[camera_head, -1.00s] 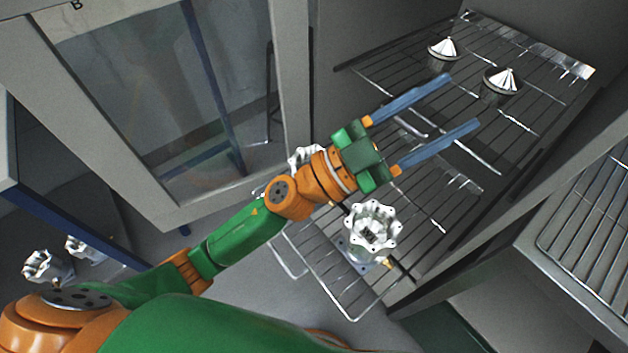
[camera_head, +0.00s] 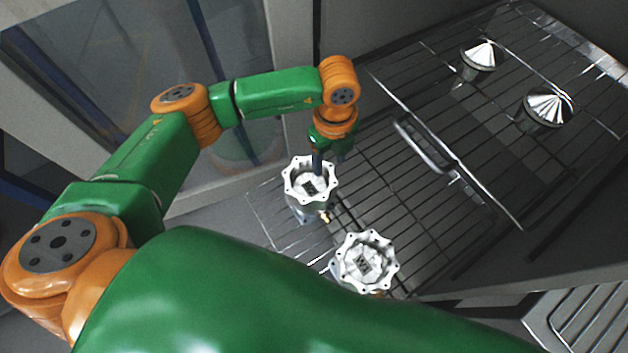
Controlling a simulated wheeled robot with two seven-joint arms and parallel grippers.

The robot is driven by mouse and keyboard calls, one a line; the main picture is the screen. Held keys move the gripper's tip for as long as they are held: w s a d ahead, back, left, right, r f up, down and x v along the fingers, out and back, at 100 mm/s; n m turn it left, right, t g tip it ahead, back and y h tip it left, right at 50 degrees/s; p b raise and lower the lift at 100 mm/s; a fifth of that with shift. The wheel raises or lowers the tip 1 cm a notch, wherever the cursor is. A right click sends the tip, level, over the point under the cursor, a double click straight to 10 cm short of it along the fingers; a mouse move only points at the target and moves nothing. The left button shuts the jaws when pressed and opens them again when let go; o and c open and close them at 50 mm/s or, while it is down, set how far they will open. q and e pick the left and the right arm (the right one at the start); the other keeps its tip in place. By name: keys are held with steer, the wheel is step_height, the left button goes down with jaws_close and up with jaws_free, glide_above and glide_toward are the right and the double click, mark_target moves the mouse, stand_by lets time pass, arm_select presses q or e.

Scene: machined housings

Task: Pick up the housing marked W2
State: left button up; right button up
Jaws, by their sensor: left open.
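Two silver housings with scalloped, bolt-holed rims stand on the wire rack. One housing (camera_head: 311,189) is farther back, and the other housing (camera_head: 364,262) is nearer. Both have dark marks inside, too small to read surely, so I cannot tell which is W2. My left gripper (camera_head: 327,166) is open and points down at the far housing. One blue finger reaches over that housing's opening near its right rim; the other finger is mostly hidden. I cannot tell whether they touch it. My right gripper is not in view.
The wire rack (camera_head: 420,190) has a metal handle-like bar in its middle. Two cone-topped parts, one on the left (camera_head: 478,58) and one on the right (camera_head: 545,108), stand at its back. A glass-paned door (camera_head: 290,45) is at left. Another rack (camera_head: 590,315) is at lower right.

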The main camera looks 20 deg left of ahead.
mark_target(330, 168)
arm_select(q)
step_height(330, 168, down, 4)
steer(key=shift+s+r, duration=0.15)
steer(key=shift+r, duration=0.1)
steer(key=shift+w+f, duration=0.15)
steer(key=shift+w, duration=0.15)
steer(key=shift+s+d, duration=0.1)
steer(key=shift+s, duration=0.1)
jaws_close()
steer(key=shift+w, duration=0.15)
stand_by(0.6)
